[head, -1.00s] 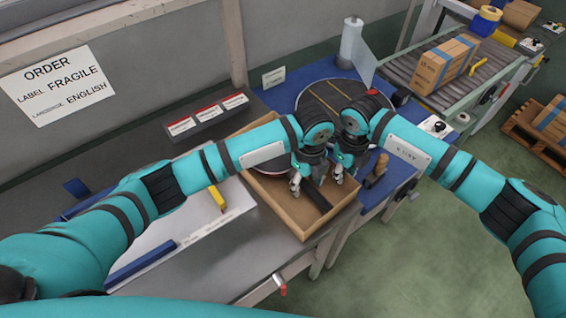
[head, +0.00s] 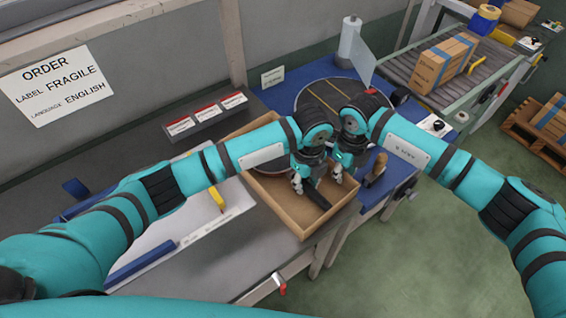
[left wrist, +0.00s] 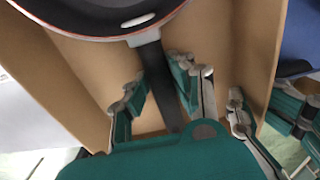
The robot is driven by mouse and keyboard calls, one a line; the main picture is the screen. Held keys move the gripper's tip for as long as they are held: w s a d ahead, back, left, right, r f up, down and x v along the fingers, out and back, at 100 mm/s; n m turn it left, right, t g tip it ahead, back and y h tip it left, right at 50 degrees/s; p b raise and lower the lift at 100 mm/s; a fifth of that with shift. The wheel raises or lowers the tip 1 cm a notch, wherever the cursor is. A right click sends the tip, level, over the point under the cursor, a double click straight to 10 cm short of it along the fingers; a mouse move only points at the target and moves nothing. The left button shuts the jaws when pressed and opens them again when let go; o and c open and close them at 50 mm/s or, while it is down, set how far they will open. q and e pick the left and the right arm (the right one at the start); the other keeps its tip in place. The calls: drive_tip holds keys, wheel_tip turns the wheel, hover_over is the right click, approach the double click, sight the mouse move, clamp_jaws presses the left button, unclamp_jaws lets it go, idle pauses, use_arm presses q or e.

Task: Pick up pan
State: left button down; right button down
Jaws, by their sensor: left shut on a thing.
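The dark pan with a reddish rim (left wrist: 110,20) lies in an open cardboard box, mostly hidden by my left arm in the head view. Its black handle (head: 318,199) points toward the box's front corner and also shows in the left wrist view (left wrist: 158,85).
The cardboard box (head: 277,218) stands on a grey table (head: 255,265). A round turntable (head: 312,92) sits on a blue surface behind. A brown wooden-looking item (head: 378,165) stands right of my right gripper. A conveyor with a carton (head: 440,65) is at the back right.

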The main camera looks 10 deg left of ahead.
use_arm(q)
drive_tip(key=shift+r, duration=0.1)
wheel_tip(320, 180, up, 10)
idle(0.4)
use_arm(e)
drive_tip(key=c, duration=1.4)
unclamp_jaws()
drive_tip(key=shift+r, duration=0.1)
wheel_tip(320, 180, up, 12)
